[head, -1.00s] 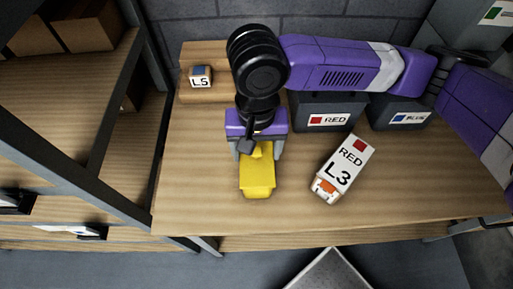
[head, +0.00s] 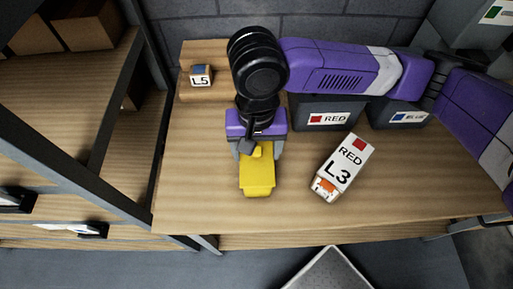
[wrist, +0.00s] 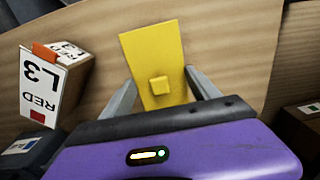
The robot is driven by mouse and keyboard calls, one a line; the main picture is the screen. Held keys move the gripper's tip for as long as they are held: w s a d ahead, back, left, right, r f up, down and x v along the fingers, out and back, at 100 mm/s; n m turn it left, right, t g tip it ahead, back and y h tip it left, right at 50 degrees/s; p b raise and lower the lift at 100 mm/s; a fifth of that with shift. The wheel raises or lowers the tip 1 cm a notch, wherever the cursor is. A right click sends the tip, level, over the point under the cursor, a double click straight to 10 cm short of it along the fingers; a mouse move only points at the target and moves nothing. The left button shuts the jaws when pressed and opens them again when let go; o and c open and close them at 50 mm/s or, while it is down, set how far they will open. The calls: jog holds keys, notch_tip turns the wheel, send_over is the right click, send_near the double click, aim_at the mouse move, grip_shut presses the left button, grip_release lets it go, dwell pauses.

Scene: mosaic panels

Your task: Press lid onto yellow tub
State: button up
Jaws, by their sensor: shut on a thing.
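A yellow tub (head: 257,191) stands on the wooden table below my gripper, with its near end showing in the head view. A flat yellow lid (wrist: 155,47) with a small square knob (wrist: 159,85) shows in the wrist view and lies over the tub. Lid and tub are the same yellow, so I cannot tell whether a gap is left between them. My gripper (head: 256,154) points down over the far part of the lid. The fingers' contact points are partly hidden.
A white box marked RED L3 (head: 343,168) lies to the right. Dark bins labelled RED (head: 328,120) and BLUE (head: 405,118) stand at the back. A small L5 box (head: 201,77) sits at the back left. The table (head: 195,200) is clear at the front left.

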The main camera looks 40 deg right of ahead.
jog(key=shift+f, duration=0.3)
dwell(0.5)
jog(key=o, duration=1.4)
jog(key=shift+o, duration=0.5)
jog(key=shift+r+p, duration=3.55)
jog(key=shift+p, duration=0.1)
grip_shut()
